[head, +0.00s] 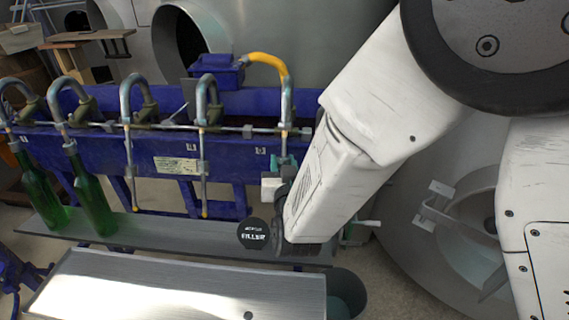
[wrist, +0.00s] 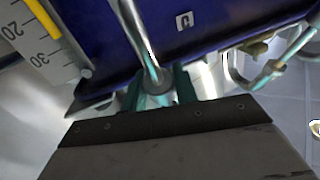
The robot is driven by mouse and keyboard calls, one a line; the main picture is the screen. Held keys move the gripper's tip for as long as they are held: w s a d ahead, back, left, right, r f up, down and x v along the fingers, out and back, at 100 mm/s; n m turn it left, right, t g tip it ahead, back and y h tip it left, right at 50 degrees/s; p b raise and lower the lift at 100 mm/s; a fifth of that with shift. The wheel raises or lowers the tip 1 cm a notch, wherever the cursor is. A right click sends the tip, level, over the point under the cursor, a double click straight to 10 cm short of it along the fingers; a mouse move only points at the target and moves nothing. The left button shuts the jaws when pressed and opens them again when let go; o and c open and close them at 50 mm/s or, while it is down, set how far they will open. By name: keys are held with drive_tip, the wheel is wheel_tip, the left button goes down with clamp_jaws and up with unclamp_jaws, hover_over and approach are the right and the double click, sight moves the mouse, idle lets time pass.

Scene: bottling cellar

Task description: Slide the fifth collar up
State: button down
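A blue filling machine (head: 150,155) carries a row of bent metal spouts with thin tubes hanging down. The fifth spout (head: 287,105), at the right end with a yellow hose on top, has my gripper (head: 280,180) at its tube. In the wrist view the metal tube (wrist: 143,40) runs down to a grey round collar (wrist: 159,89). My teal gripper fingers (wrist: 160,92) stand on either side of this collar. I cannot tell whether they touch it. The fourth spout's collar (head: 202,168) sits partway up its tube. My wrist partly hides the fifth tube's lower end.
Two green bottles (head: 93,200) stand under the left spouts on a grey shelf (head: 170,230). A metal tray (head: 180,285) is in front. A yellow-edged scale (wrist: 38,35) and thin pipes (wrist: 270,72) flank the tube in the wrist view.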

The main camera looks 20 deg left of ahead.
sight(285, 145)
drive_tip(key=shift+w+a+r, duration=0.1)
drive_tip(key=shift+w+r, duration=0.25)
drive_tip(key=shift+r, duration=0.45)
drive_tip(key=shift+w+a+r, duration=0.1)
drive_tip(key=shift+w+r, duration=0.25)
drive_tip(key=shift+r, duration=0.4)
drive_tip(key=shift+w+a+r, duration=0.1)
drive_tip(key=shift+w+r, duration=0.25)
drive_tip(key=shift+r, duration=0.45)
drive_tip(key=c, duration=1.1)
unclamp_jaws()
drive_tip(key=v, duration=0.7)
drive_tip(key=shift+s+d, duration=0.2)
drive_tip(key=shift+s, duration=0.15)
